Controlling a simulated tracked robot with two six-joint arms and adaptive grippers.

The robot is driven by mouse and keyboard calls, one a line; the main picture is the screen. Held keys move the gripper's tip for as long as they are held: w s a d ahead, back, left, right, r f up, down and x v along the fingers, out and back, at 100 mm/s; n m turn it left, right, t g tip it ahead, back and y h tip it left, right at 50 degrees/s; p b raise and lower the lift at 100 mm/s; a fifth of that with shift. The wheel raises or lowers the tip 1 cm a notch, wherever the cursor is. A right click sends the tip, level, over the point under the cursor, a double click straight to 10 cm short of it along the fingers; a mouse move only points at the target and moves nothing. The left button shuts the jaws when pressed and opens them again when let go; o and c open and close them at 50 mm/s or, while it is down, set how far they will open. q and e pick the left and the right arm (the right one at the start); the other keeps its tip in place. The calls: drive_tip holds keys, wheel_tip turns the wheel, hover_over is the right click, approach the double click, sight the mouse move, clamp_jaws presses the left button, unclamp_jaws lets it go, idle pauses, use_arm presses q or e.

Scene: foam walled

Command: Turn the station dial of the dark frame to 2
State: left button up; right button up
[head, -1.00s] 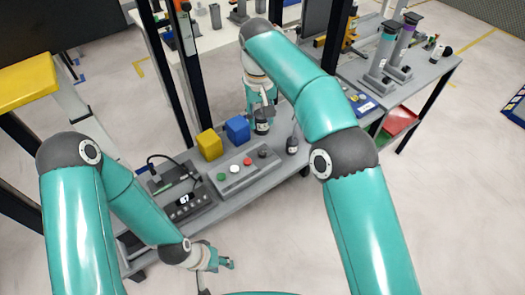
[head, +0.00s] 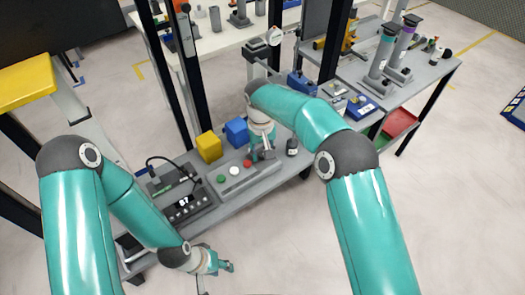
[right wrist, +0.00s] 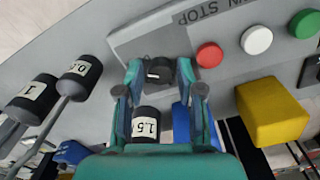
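A black dial (right wrist: 158,71) with a small white mark sits on the grey button panel (right wrist: 135,42), beside a red, a white and a green button. Its scale figures are not readable. My right gripper (right wrist: 160,64) is open, with one fingertip on either side of the dial. I cannot tell if the fingers touch it. In the head view my right gripper (head: 260,157) hides the dial on the button panel (head: 238,183). My left gripper (head: 224,266) hangs low in front of the bench, away from the panel; its finger opening is unclear.
A yellow cube (head: 209,147) and a blue cube (head: 236,131) stand behind the panel. Black labelled weights, one marked 1.5 (right wrist: 146,125) and one marked 1 (right wrist: 34,98), are close to my right gripper. A black-topped device (head: 183,202) stands left of the panel.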

clamp_jaws()
drive_tip(key=shift+n, duration=0.5)
drive_tip(key=n, duration=0.4)
drive_tip(key=shift+n, duration=0.3)
drive_tip(key=n, duration=0.6)
drive_tip(key=shift+w+r+p, duration=0.1)
drive_tip(key=shift+w+p, duration=0.05)
drive_tip(key=shift+p, duration=0.25)
unclamp_jaws()
